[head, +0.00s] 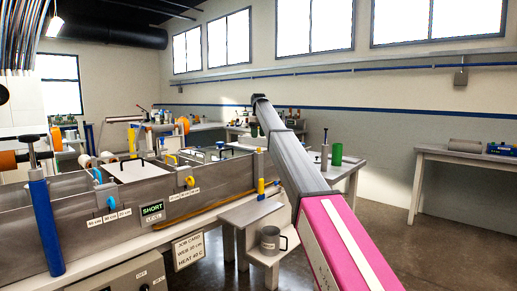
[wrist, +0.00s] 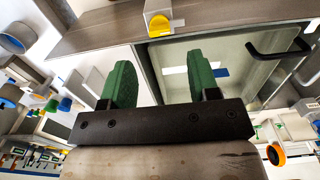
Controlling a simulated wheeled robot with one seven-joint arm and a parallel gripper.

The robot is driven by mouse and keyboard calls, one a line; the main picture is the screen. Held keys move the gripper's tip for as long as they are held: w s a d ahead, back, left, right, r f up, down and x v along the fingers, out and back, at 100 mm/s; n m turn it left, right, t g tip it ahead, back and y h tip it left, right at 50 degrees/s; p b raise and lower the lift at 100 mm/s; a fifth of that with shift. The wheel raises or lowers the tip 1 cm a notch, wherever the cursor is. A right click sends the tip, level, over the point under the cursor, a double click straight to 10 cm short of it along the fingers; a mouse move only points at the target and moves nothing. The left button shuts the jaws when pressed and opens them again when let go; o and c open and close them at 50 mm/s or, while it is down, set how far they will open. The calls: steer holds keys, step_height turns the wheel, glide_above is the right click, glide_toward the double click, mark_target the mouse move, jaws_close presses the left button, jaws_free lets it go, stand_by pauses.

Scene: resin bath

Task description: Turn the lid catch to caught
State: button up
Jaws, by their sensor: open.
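A yellow knob (wrist: 159,27) on a small grey block sits on the metal rim (wrist: 100,38) at the top of the wrist view. It looks like the lid catch, but I cannot tell which way it is set. A clear lid (wrist: 235,55) with a black bar handle (wrist: 280,42) lies beside it. My gripper (wrist: 161,80) is open and empty, its two green pads apart, with the knob beyond the gap between them and not touching.
The long metal bath (head: 130,222) runs along the left, with a blue post (head: 46,228), a yellow knob (head: 190,181) and a blue knob (head: 111,202) on it. A small shelf holds a grey mug (head: 270,240). Open floor lies at the right.

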mark_target(259, 150)
step_height(259, 150, down, 7)
steer(key=shift+f, duration=0.15)
steer(key=shift+c, duration=0.3)
steer(key=c, duration=0.9)
